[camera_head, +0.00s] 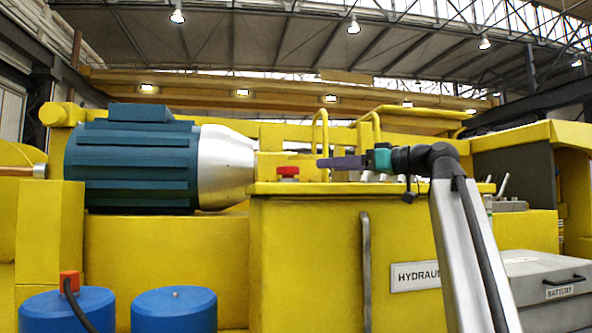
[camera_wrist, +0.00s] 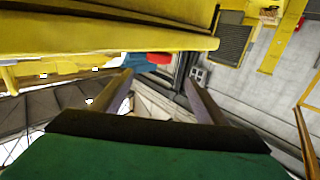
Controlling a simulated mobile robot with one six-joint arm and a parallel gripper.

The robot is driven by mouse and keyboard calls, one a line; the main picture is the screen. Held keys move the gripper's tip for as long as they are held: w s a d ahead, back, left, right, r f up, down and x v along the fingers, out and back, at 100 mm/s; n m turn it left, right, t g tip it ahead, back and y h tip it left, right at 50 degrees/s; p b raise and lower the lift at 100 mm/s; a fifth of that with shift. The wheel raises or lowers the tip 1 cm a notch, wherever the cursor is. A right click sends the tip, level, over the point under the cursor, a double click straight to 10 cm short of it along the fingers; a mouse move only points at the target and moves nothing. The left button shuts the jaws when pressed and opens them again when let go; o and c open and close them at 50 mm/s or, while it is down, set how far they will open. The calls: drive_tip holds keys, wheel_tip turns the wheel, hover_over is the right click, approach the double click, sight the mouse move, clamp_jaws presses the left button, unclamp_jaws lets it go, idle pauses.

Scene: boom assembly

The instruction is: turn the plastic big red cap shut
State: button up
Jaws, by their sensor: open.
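The big red cap (camera_head: 288,171) sits on top of the yellow hydraulic tank (camera_head: 300,240), near its left end. My gripper (camera_head: 319,163) is to the right of the cap in the head view, a little above it, with its purple fingers pointing left toward it. In the wrist view the cap (camera_wrist: 159,58) shows just beyond and between the two spread fingertips of my gripper (camera_wrist: 160,78). The fingers are open, with nothing between them, and appear apart from the cap. The cap's underside and thread are hidden.
A large blue motor (camera_head: 135,165) with a silver end stands left of the tank. Bent yellow rails (camera_head: 321,140) rise behind the cap. Two blue round lids (camera_head: 174,310) are at lower left. A grey battery box (camera_head: 550,285) is at right. Air above the cap looks free.

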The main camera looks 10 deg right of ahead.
sight(288, 173)
drive_tip(key=shift+s+d, duration=0.1)
drive_tip(key=shift+p+x, duration=1.65)
drive_tip(key=shift+x, duration=5.25)
drive_tip(key=shift+d, duration=0.1)
drive_tip(key=shift+c, duration=0.3)
drive_tip(key=c, duration=1)
